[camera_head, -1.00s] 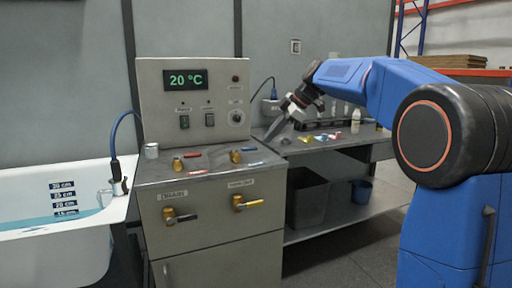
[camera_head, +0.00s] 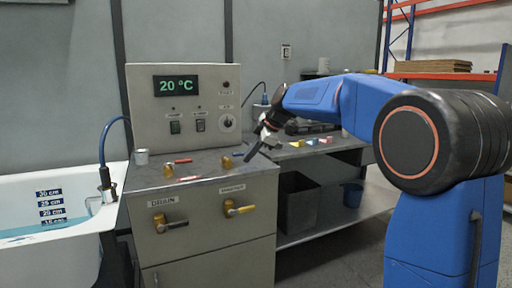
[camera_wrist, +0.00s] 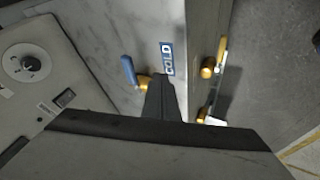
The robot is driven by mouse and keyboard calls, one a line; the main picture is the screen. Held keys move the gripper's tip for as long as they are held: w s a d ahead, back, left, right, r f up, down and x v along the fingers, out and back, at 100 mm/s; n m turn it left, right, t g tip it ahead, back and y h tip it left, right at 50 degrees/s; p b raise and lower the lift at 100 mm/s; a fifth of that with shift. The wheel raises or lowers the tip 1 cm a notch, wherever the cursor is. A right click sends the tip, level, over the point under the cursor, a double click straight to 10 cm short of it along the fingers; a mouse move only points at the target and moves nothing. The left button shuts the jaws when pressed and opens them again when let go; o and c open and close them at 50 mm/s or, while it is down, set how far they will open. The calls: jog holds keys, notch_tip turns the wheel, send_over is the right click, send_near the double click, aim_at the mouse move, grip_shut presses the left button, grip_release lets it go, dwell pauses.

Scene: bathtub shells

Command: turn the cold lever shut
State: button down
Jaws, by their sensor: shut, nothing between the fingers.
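The cold lever has a blue handle (camera_wrist: 128,70) on a brass body (camera_wrist: 143,82), beside a blue COLD label (camera_wrist: 168,58) on the grey cabinet top. In the wrist view the handle points up and left, away from my fingers. In the head view the brass body (camera_head: 228,162) stands at the right part of the top; its handle is hard to make out. My gripper (camera_head: 250,157) is shut and empty, tips low over the top just right of the brass body. In the wrist view its tips (camera_wrist: 162,80) are close beside the body; I cannot tell whether they touch.
A brass valve with a red handle (camera_head: 183,161) stands left on the top. The control panel (camera_head: 185,105) rises behind, reading 20 °C. The bathtub (camera_head: 85,195) is at left.

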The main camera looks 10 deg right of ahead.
aim_at(244, 153)
jog(key=shift+w+a+r, duration=0.1)
jog(key=shift+w, duration=1.8)
jog(key=shift+w, duration=0.1)
jog(key=shift+w, duration=0.6)
jog(key=shift+w+r, duration=0.2)
